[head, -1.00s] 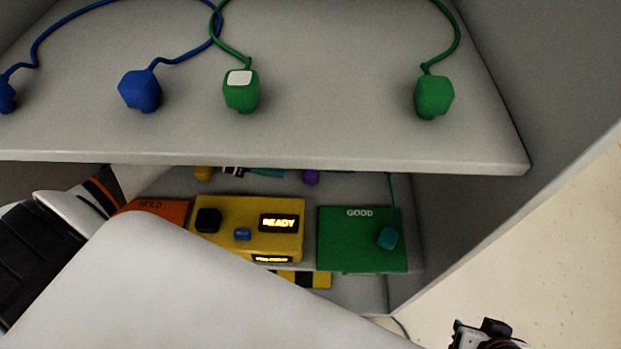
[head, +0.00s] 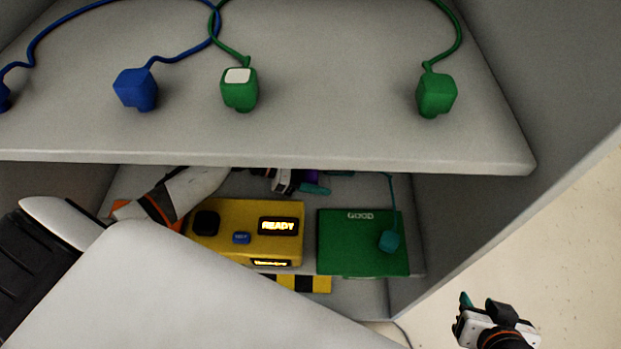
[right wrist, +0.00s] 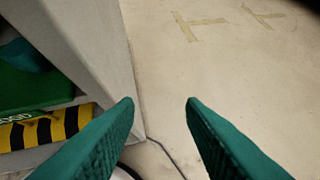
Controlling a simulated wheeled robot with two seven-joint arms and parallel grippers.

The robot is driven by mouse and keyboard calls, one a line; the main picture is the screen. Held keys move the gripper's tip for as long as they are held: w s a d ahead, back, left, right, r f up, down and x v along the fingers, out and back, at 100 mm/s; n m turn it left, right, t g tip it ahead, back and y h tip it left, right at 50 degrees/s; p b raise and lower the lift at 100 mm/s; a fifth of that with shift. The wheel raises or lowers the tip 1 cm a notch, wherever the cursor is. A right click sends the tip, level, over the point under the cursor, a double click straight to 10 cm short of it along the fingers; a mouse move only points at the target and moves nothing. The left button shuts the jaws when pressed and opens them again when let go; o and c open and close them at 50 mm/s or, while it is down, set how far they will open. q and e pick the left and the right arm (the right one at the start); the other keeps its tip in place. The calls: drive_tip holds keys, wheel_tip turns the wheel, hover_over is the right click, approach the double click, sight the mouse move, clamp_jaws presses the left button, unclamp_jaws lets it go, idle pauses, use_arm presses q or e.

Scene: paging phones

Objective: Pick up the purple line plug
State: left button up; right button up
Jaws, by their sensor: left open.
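A sliver of the purple line plug (head: 312,177) shows in the head view on the lower shelf, just under the upper shelf's front edge. My left gripper (head: 312,187) reaches in from the left and is right at the plug, with a teal finger in front of it. It is open; the upper shelf hides part of it, so I cannot tell whether it touches the plug. My right gripper (head: 466,301) is outside the shelf at the lower right. In the right wrist view its two teal fingers (right wrist: 160,102) are apart with nothing between them.
The upper shelf (head: 330,135) holds a blue plug (head: 136,90) and two green plugs (head: 239,95) (head: 436,96). Below are a yellow READY box (head: 220,248) and a green GOOD pad (head: 345,250) with a teal plug (head: 388,242).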

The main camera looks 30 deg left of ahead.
use_arm(q)
drive_tip(key=c, duration=1.1)
drive_tip(key=shift+r, duration=0.1)
